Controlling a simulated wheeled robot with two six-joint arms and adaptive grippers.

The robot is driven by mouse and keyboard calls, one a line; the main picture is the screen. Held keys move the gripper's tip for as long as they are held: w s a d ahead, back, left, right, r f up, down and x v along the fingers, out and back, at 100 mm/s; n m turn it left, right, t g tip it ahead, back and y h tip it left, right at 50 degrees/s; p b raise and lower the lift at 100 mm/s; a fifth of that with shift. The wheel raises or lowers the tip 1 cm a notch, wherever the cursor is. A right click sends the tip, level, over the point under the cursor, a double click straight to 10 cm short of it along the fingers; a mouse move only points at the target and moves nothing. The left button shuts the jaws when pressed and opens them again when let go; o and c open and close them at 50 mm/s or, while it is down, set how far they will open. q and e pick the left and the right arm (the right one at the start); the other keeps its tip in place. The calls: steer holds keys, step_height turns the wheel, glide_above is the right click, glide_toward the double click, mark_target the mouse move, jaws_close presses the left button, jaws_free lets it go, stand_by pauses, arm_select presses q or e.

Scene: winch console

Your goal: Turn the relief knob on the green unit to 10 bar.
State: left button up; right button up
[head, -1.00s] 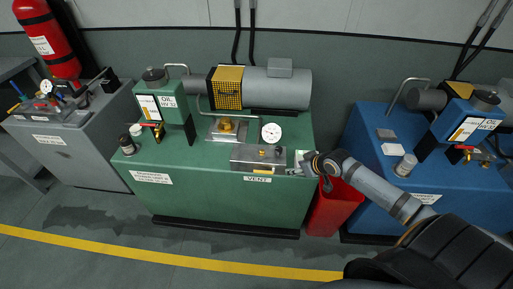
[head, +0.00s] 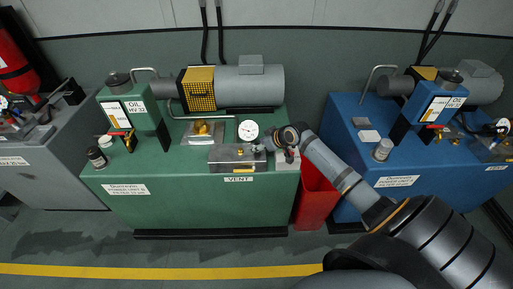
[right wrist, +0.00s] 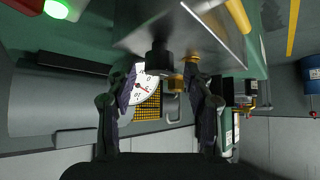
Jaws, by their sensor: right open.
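The green unit (head: 190,196) stands in the middle of the head view, with a white dial gauge (head: 248,130) and a grey metal block (head: 228,163) above the VENT label. My right gripper (head: 266,145) is at the right end of this block, just below and right of the gauge. In the right wrist view a black round knob (right wrist: 159,60) sticks out from the metal block between the two open fingers of my right gripper (right wrist: 162,80). The fingers appear apart from it. The gauge (right wrist: 146,88) is partly hidden behind the knob and finger. My left gripper is not in view.
A grey motor (head: 250,86) with a yellow guard lies along the back of the green unit. A red bin (head: 312,197) stands between it and the blue unit (head: 350,140). A grey unit (head: 45,165) is at left. A green lamp (right wrist: 57,9) glows in the right wrist view.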

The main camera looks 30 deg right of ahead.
steer(key=shift+x, duration=1.05)
steer(key=shift+d, duration=0.1)
